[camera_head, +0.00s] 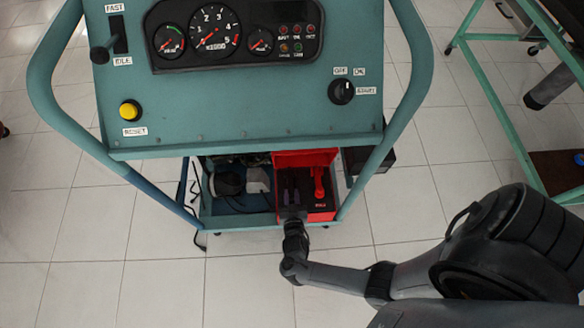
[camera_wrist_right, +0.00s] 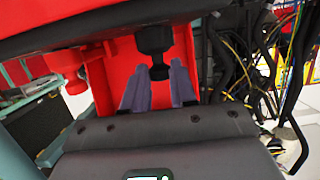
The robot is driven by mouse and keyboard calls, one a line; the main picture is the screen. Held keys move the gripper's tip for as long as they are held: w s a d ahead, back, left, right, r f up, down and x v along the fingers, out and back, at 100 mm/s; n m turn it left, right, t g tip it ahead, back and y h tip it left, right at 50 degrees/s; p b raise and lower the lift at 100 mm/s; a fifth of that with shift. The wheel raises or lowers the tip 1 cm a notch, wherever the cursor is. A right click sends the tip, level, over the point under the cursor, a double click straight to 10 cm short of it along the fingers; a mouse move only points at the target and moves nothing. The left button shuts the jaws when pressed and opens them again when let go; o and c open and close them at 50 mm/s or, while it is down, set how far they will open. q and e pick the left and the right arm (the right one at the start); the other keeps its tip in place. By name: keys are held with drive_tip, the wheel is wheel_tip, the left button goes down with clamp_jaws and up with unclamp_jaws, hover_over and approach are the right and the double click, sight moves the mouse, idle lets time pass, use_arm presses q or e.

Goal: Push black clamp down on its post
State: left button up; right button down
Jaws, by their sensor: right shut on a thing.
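My right gripper (camera_head: 290,186) reaches into the lower bay of the teal engine trainer, over the red battery box. In the right wrist view its two grey fingers (camera_wrist_right: 158,70) stand on either side of the black clamp (camera_wrist_right: 154,42), shut on its lower part. The clamp appears dark and upright against the red box wall. Its post is hidden, so I cannot tell how far down the clamp sits. A red clamp (camera_head: 318,182) stands on the battery (camera_head: 320,206) to the right of my gripper. My left gripper is not in view.
The teal control panel (camera_head: 230,110) with gauges and knobs overhangs the bay. The raised red lid (camera_head: 305,158) stands behind the clamps. In the right wrist view, dark hoses and wires (camera_wrist_right: 255,75) hang at the right. Tiled floor is clear in front.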

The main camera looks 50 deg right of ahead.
drive_tip(key=shift+s+f, duration=0.2)
drive_tip(key=shift+f, duration=0.2)
drive_tip(key=c, duration=0.9)
unclamp_jaws()
drive_tip(key=shift+a, duration=0.1)
drive_tip(key=shift+c, duration=0.2)
drive_tip(key=shift+r, duration=0.15)
drive_tip(key=shift+r, duration=0.2)
